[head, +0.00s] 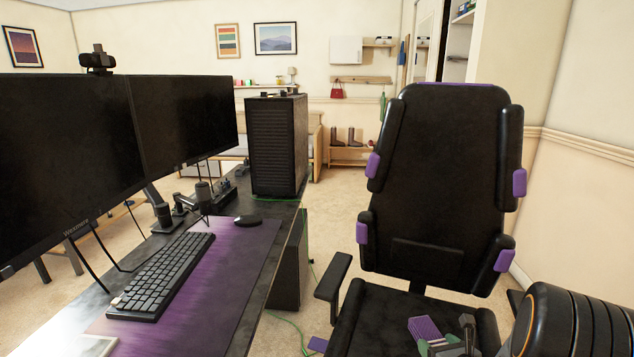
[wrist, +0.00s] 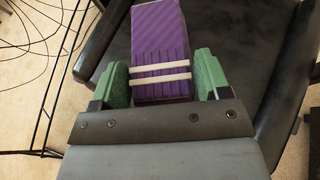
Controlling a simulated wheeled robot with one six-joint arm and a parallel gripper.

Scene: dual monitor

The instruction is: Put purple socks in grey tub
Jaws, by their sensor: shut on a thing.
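The purple socks (head: 425,328) are a folded, ribbed purple bundle low in the head view, over the black chair's seat. In the wrist view the socks (wrist: 160,35) have two pale bands across them. My gripper (wrist: 162,78) has its green finger pads on either side of the bundle and is shut on it. My gripper (head: 447,346) also shows at the bottom of the head view. I cannot tell whether the socks touch the seat. I see no grey tub in either view.
A black office chair (head: 440,190) with purple patches stands at the right, its armrest (head: 332,288) toward the desk. The desk (head: 190,215) carries two monitors (head: 185,120), a keyboard (head: 160,275) and a PC tower (head: 278,145). Open carpet (head: 335,205) lies between desk and chair.

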